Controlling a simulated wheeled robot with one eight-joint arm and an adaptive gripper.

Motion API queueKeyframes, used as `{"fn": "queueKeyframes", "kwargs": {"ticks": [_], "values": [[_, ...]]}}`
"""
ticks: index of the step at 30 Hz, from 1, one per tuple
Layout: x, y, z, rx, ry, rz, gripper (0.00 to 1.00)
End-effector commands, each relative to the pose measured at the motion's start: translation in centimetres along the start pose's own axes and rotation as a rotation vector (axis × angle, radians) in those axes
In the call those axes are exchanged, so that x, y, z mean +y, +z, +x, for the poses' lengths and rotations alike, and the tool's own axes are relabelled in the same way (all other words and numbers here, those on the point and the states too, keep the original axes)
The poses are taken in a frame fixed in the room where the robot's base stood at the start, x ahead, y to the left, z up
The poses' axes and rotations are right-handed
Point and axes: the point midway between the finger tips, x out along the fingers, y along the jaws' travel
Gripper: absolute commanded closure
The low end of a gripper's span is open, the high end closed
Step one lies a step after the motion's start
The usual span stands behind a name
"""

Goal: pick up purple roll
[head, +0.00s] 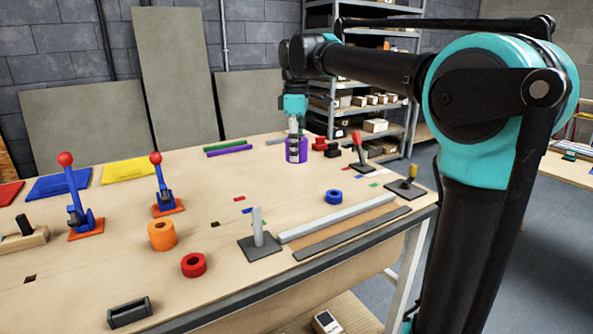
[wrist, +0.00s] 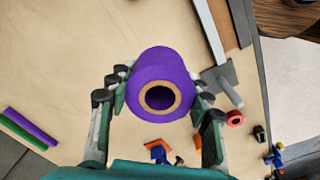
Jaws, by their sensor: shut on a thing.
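The purple roll (head: 291,155) is at the far side of the table in the head view, below my gripper (head: 296,137). In the wrist view, the purple roll (wrist: 163,75) shows its tan core ring and dark hole facing the camera. It sits between the two fingers of my gripper (wrist: 160,98), which is shut on it, one finger on each side. I cannot tell whether the roll touches the table or hangs just above it.
An orange roll (head: 162,235), a red roll (head: 194,265) and a blue ring (head: 334,197) stand on the table (head: 120,282). A grey post on a base (head: 258,240) and long grey bars (head: 340,217) lie at the front right. Red-knobbed lever clamps (head: 161,190) stand at the left.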

Motion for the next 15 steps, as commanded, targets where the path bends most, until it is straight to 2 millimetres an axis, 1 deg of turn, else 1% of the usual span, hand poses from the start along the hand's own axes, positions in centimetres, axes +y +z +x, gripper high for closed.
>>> {"fn": "queueKeyframes", "kwargs": {"ticks": [1,3,15], "values": [[0.0,0.0,-0.9,0.0,0.0,0.0,0.81],[0.0,0.0,-1.7,0.0,0.0,0.0,0.81],[0.0,0.0,-5.1,0.0,0.0,0.0,0.81]]}}
